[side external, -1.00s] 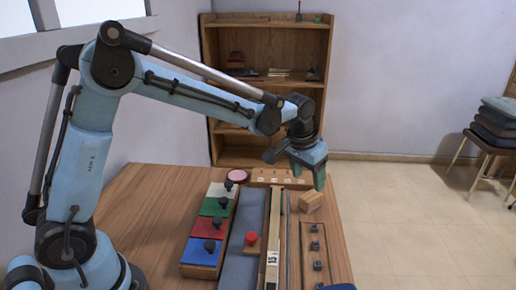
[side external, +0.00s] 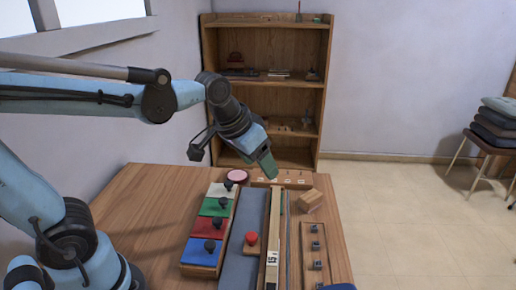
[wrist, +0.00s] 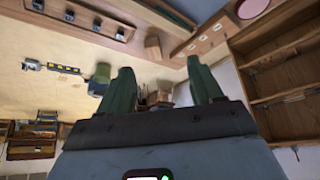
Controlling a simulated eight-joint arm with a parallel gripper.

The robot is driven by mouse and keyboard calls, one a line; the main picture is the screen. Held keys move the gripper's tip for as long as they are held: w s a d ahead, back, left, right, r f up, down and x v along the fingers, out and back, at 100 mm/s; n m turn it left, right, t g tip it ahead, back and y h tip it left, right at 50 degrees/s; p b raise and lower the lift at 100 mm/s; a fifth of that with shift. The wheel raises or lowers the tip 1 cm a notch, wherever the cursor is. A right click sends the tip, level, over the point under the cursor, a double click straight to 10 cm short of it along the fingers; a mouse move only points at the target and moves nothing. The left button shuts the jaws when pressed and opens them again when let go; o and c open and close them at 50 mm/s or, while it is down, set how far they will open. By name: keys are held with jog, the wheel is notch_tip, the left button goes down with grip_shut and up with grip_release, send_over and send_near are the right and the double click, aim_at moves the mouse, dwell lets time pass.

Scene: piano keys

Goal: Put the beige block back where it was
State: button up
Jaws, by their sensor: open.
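The beige block (side external: 310,199) is a small wooden block near the right edge of the table, beyond the long strip with dark knobs. It also shows in the wrist view (wrist: 152,47), upper middle, between the directions of my two fingers but well beyond them. My gripper (side external: 272,174) is in the air to the left of the block in the side view, tilted down to the right, apart from it. In the wrist view its two green fingers (wrist: 159,66) are spread with nothing between them.
Colored keys with dark knobs (side external: 211,225) stand on the left of the table (side external: 145,225). A red knob (side external: 251,238), a long ruler-like rail (side external: 273,245) and a pink disc (side external: 237,175) are nearby. A numbered wooden strip (side external: 297,178) lies at the back, before a shelf (side external: 215,110).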

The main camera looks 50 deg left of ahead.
jog(key=s+a+f+t, duration=0.1)
jog(key=s+f, duration=0.2)
jog(key=s, duration=0.3)
jog(key=shift+s+t, duration=0.25)
jog(key=shift+t, duration=0.05)
jog(key=shift+r, duration=0.1)
dwell(0.3)
